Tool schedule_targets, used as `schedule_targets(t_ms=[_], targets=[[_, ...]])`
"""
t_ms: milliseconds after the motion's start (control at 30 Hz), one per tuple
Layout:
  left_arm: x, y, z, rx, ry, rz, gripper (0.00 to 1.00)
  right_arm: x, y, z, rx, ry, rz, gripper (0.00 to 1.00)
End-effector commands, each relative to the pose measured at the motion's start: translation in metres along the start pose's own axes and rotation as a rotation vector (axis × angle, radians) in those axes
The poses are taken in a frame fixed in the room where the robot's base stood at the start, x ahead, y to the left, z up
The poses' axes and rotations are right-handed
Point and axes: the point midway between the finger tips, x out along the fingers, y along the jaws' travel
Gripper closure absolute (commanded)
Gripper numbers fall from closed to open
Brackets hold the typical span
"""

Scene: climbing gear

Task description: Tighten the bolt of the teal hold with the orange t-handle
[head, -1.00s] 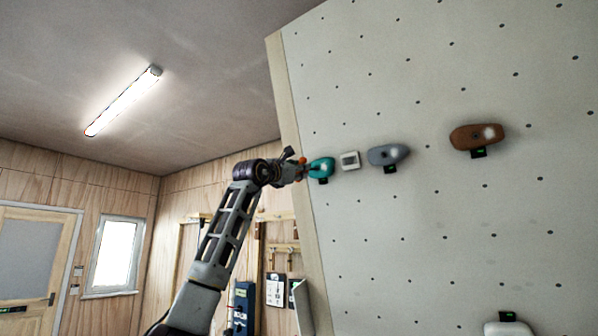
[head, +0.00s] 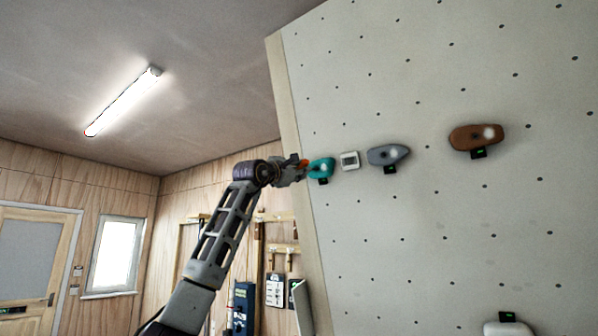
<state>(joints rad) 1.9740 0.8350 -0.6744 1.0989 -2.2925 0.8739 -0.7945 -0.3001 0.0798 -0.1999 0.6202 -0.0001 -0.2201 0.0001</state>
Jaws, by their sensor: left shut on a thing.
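The teal hold (head: 321,168) is fixed near the left edge of the climbing wall, with a small dark tag under it. My left gripper (head: 300,170) is right beside the hold's left side, shut on the orange t-handle (head: 304,163). Only a small orange part of the t-handle shows; my gripper hides the rest. The bolt is too small to make out, and I cannot tell whether the t-handle sits in it. My right gripper is not in view.
A pale hold (head: 508,329) is at the bottom. Tools hang on the wood wall behind my arm.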

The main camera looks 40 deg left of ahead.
Motion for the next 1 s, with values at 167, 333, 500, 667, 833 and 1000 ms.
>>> schedule_targets(t_ms=[167,333,500,667,833,1000], targets=[[-0.0001,0.0000,0.0000,0.108,0.000,0.000,1.00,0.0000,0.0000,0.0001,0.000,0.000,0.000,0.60],[0.0000,-0.0004,-0.0001,0.212,0.001,-0.001,1.00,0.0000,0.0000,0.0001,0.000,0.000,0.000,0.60],[0.0002,-0.0010,0.0001,0.315,0.001,-0.001,1.00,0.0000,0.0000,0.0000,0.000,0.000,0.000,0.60],[0.0001,-0.0010,0.0006,0.410,0.000,0.000,1.00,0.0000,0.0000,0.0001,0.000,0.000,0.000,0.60],[0.0001,-0.0013,0.0010,0.511,-0.001,0.000,1.00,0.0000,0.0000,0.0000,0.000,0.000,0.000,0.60],[-0.0007,-0.0016,0.0008,0.519,-0.001,0.000,1.00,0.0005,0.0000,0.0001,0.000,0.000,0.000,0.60]])
